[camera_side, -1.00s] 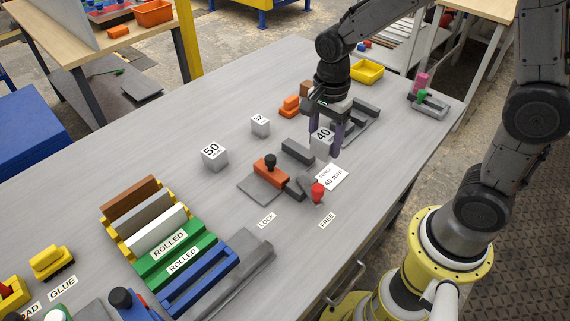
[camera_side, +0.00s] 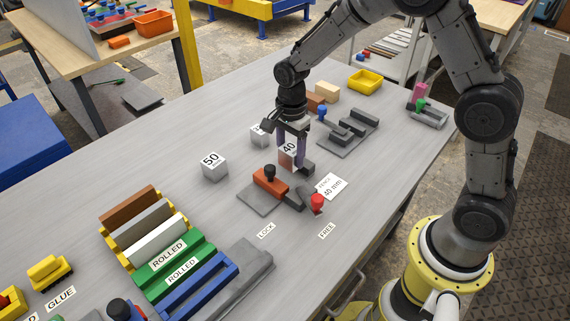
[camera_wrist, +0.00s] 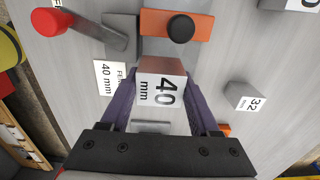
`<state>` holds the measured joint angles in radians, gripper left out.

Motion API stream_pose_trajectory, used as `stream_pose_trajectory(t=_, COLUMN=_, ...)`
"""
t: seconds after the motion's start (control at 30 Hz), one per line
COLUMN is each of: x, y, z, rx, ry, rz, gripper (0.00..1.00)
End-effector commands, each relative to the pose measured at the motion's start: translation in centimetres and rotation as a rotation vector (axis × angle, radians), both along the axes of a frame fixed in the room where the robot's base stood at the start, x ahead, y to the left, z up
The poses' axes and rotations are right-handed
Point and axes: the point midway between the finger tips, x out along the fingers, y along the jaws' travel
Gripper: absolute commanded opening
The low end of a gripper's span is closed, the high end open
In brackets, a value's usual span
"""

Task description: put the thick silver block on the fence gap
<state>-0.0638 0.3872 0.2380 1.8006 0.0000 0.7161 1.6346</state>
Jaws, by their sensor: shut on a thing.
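My gripper (camera_side: 291,163) is shut on the silver block marked 40 (camera_side: 288,149), with one finger on each side; the label also faces the wrist view (camera_wrist: 161,90). The fence has an orange stop (camera_side: 270,180) with a black knob on a grey plate, and a dark grey bar (camera_side: 307,169) at its far end. The held block is at or just above the space between the orange stop and the bar, and hides part of it. I cannot tell whether it touches the plate. Silver blocks marked 50 (camera_side: 214,166) and 32 (camera_side: 259,135) stand apart on the table.
A red-knobbed lever (camera_side: 317,203) and a 40 mm fence card (camera_side: 331,186) are at the near side. A stepped grey fixture (camera_side: 350,132) stands to the right. A yellow rack (camera_side: 128,239) of boards is at left. The table around the 50 block is clear.

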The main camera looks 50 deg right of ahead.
Motion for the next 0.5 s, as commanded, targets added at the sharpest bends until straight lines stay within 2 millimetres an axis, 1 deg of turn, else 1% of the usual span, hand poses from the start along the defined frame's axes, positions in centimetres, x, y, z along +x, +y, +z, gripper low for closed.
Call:
stream_pose_trajectory(t=0.03, x=0.6, y=0.0, z=-0.6, rx=0.000, ry=-0.001, rz=0.000, gripper=0.00)
stream_pose_trajectory(t=0.1, x=1.0, y=0.1, z=-1.1, rx=0.000, ry=-0.001, rz=0.000, gripper=0.00)
stream_pose_trajectory(t=0.27, x=1.6, y=0.1, z=-1.7, rx=0.000, ry=-0.002, rz=0.000, gripper=0.00)
stream_pose_trajectory(t=0.33, x=1.9, y=0.1, z=-2.3, rx=0.000, ry=-0.001, rz=0.000, gripper=0.00)
stream_pose_trajectory(t=0.5, x=1.8, y=0.1, z=-4.6, rx=0.000, ry=0.001, rz=0.000, gripper=0.00)
